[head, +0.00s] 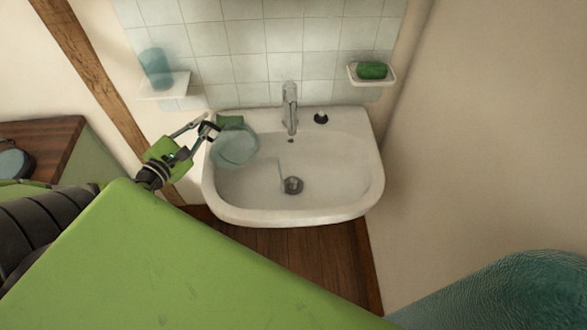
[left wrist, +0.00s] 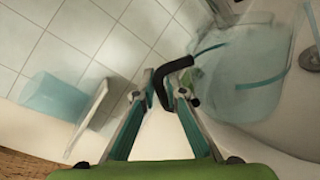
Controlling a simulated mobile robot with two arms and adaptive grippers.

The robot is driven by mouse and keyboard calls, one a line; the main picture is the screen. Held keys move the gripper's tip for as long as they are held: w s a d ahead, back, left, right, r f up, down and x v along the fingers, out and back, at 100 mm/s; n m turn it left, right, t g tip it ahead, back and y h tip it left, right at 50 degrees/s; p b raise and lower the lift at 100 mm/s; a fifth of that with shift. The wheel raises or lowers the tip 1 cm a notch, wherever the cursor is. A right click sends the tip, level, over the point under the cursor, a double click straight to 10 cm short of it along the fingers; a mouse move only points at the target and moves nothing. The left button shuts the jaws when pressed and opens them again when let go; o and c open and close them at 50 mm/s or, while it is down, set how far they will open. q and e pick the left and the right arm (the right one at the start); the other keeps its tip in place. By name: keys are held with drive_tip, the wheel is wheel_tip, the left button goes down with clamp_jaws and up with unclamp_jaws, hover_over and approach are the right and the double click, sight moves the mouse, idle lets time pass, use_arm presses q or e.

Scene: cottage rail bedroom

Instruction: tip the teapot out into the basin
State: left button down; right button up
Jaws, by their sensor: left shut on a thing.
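The glass teapot (head: 235,148), see-through and pale teal, is over the left part of the white basin (head: 335,207). It looks tilted. My left gripper (head: 209,130) is at the basin's left rim, shut on the teapot's dark handle. In the left wrist view the dark handle (left wrist: 176,66) is between the fingers and the clear teapot body (left wrist: 240,70) is beyond them. A thin pale line runs from near the teapot down toward the drain (head: 292,185); I cannot tell for sure if it is water. My right gripper is not in view.
A chrome tap (head: 290,108) and a small black stopper (head: 321,118) stand at the basin's back. A green block (head: 230,121) lies at its back left. A teal cup (head: 156,68) stands on a left shelf; a green soap (head: 371,70) sits in a right dish. The basin's right side is clear.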

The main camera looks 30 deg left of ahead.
sight(219, 128)
use_arm(q)
drive_tip(key=shift+w+d+r+m+p, duration=0.15)
drive_tip(key=shift+d+r+m+p, duration=0.2)
drive_tip(key=shift+d, duration=0.2)
drive_tip(key=shift+w+d+r+m+p, duration=0.15)
drive_tip(key=shift+d+r+m+p, duration=0.15)
drive_tip(key=shift+d, duration=0.2)
idle(2.7)
drive_tip(key=shift+w+d+r+m+g+y+p, duration=0.15)
drive_tip(key=shift+d+r+m+p, duration=0.25)
drive_tip(key=shift+d+r+p, duration=0.3)
drive_tip(key=shift+w+d+r+m+g+y+p, duration=0.15)
drive_tip(key=shift+d+r+m+p, duration=0.25)
drive_tip(key=shift+r+p, duration=0.35)
idle(2.8)
